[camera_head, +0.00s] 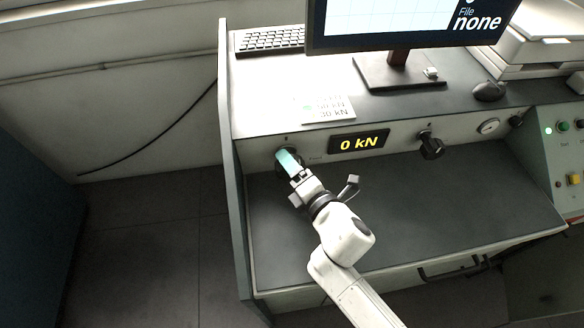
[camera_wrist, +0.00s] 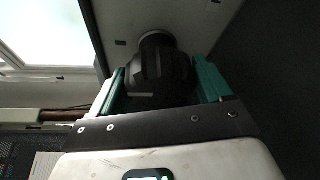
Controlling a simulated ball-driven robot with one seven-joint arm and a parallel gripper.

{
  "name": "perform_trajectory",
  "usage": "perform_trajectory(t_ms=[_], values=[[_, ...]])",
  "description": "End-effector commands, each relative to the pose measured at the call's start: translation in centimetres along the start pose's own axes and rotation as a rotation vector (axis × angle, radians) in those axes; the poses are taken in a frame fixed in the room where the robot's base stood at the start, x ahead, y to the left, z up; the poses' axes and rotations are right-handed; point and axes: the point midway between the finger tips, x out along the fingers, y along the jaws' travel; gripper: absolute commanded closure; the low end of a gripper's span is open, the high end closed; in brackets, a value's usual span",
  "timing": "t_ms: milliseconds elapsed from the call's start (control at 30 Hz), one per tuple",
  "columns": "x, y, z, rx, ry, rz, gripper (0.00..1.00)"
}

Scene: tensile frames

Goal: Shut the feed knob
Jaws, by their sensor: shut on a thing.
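A black ribbed knob (camera_wrist: 160,68) sits between my teal fingers in the wrist view, on the pale front panel. My gripper (camera_head: 288,160) is shut on this knob, at the left end of the panel in the head view. There the fingers and wrist cover most of the knob. Its label is too small to read, so I cannot tell by name whether it is the feed knob. A second black knob (camera_head: 432,146) stands on the panel to the right, apart from my gripper. The display (camera_head: 359,142) between them reads 0 kN.
A monitor (camera_head: 398,28) showing "File none", a keyboard (camera_head: 269,40) and a mouse (camera_head: 489,91) are on the upper desk. A gauge (camera_head: 488,127) and a button console (camera_head: 566,150) are at the right. The dark lower shelf (camera_head: 450,195) is clear.

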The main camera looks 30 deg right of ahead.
Motion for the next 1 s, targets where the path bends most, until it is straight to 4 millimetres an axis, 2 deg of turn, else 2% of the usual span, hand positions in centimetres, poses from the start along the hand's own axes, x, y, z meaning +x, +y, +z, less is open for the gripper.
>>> perform_trajectory(t_ms=[33,67,267,500,633,767,1000], values=[[0.0,-0.1,0.0,0.003,0.000,-0.003,0.52],[0.0,-0.1,0.0,0.003,0.000,-0.003,0.21],[0.0,-0.1,0.0,0.002,0.000,-0.002,0.02],[-0.1,-0.1,0.0,0.001,0.000,-0.001,0.01],[-0.8,-0.1,0.0,0.000,0.000,-0.002,0.01],[-2.7,-0.3,-0.1,-0.001,0.000,-0.004,0.01],[-7.2,-0.4,0.0,0.000,-0.001,-0.005,0.01]])
